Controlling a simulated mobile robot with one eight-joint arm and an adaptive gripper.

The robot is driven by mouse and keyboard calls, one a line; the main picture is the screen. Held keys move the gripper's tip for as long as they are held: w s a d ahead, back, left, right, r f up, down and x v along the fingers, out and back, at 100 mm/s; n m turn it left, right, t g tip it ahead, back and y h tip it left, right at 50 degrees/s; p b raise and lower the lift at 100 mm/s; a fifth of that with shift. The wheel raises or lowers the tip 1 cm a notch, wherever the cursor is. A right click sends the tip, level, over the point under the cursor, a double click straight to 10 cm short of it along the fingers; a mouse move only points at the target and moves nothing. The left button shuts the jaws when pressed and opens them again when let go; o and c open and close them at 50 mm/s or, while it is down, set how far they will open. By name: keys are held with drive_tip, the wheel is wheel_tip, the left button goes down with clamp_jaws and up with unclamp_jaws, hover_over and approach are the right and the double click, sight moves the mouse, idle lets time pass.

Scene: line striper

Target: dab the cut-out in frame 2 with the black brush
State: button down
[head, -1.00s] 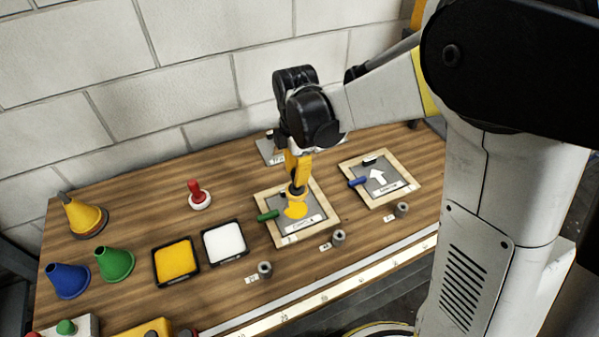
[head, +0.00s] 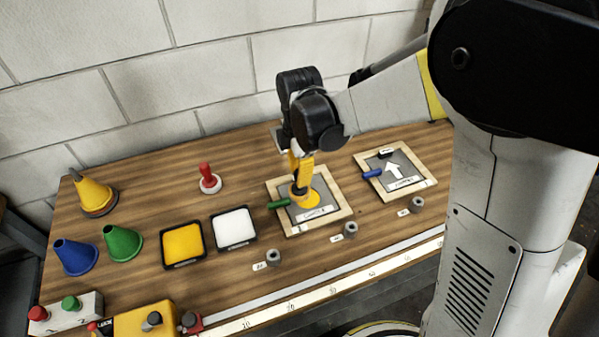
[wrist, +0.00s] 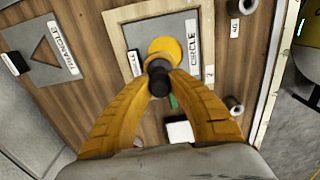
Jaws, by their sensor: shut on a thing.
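Frame 2 (head: 336,216) is a light wooden frame around a grey plate labelled CIRCLE. In the wrist view, frame 2 (wrist: 122,38) carries a "2" label on its edge. Its round cut-out (wrist: 165,47) shows yellow, and in the head view the cut-out (head: 311,199) is partly hidden by my gripper. My gripper (head: 300,178) points down over frame 2. In the wrist view its yellow fingers (wrist: 159,77) are shut on the black brush (wrist: 158,84), which overlaps the near edge of the yellow circle. I cannot tell whether its tip touches.
Yellow (head: 183,262) and white (head: 213,243) paint trays stand left.

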drive_tip(key=shift+f+b, duration=0.5)
drive_tip(key=shift+f, duration=0.05)
idle(0.8)
drive_tip(key=shift+r, duration=0.1)
drive_tip(key=shift+r+p, duration=1.6)
drive_tip(key=shift+r, duration=0.6)
wheel_tip(320, 180, up, 5)
drive_tip(key=p, duration=0.3)
drive_tip(key=shift+p, duration=0.35)
